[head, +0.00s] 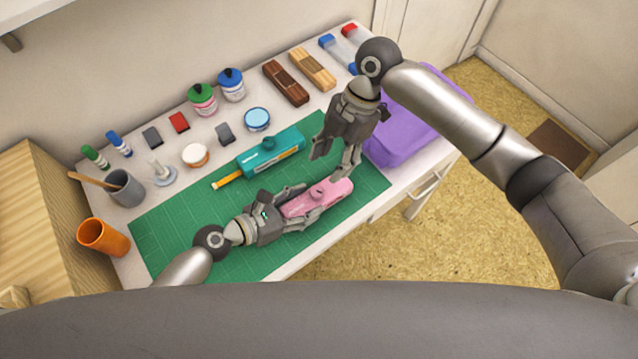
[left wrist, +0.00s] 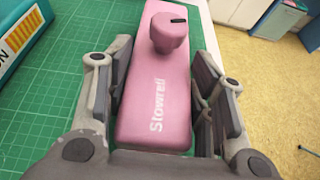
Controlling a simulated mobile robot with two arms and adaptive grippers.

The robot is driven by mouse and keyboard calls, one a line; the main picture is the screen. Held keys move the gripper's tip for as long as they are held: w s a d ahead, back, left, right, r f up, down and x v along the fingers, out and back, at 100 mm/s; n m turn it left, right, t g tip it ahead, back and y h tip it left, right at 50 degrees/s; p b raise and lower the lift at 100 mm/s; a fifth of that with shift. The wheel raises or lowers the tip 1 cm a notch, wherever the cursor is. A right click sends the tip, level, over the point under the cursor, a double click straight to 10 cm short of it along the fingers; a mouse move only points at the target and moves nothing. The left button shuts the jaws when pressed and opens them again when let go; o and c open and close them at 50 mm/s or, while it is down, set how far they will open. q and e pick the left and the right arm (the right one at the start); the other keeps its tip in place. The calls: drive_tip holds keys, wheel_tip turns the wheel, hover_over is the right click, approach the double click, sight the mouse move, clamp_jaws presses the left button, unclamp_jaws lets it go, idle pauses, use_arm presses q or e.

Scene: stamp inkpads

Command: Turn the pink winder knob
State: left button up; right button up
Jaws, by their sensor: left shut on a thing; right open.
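The pink winder (head: 333,194) lies on the green cutting mat (head: 175,225). Its pink knob (head: 319,190) stands up on top, toward the far end in the left wrist view (left wrist: 169,32). My left gripper (head: 308,201) is shut on the winder's body, with one finger along each long side; the body (left wrist: 155,105) lies between the fingers in the left wrist view. My right gripper (head: 332,164) is open and points down, a little above and behind the knob in the head view. It looks empty and apart from the knob.
A teal winder (head: 258,162) with a yellow strip lies just behind the pink one. A purple bag (head: 405,125) lies to the right. Ink jars, stamps, a grey mug (head: 124,190) and an orange cup (head: 102,237) stand around the mat. The mat's left part is clear.

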sight(317, 190)
drive_tip(key=x, duration=0.9)
drive_tip(key=c, duration=1)
drive_tip(key=shift+s+m+t+y, duration=0.1)
drive_tip(key=shift+m+t+y, duration=0.25)
drive_tip(key=shift+m, duration=0.85)
drive_tip(key=shift+s+m+t+y, duration=0.15)
drive_tip(key=shift+m+t, duration=0.3)
drive_tip(key=shift+m, duration=0.75)
drive_tip(key=shift+c, duration=0.2)
drive_tip(key=shift+w, duration=0.1)
drive_tip(key=o, duration=1)
drive_tip(key=shift+o, duration=0.2)
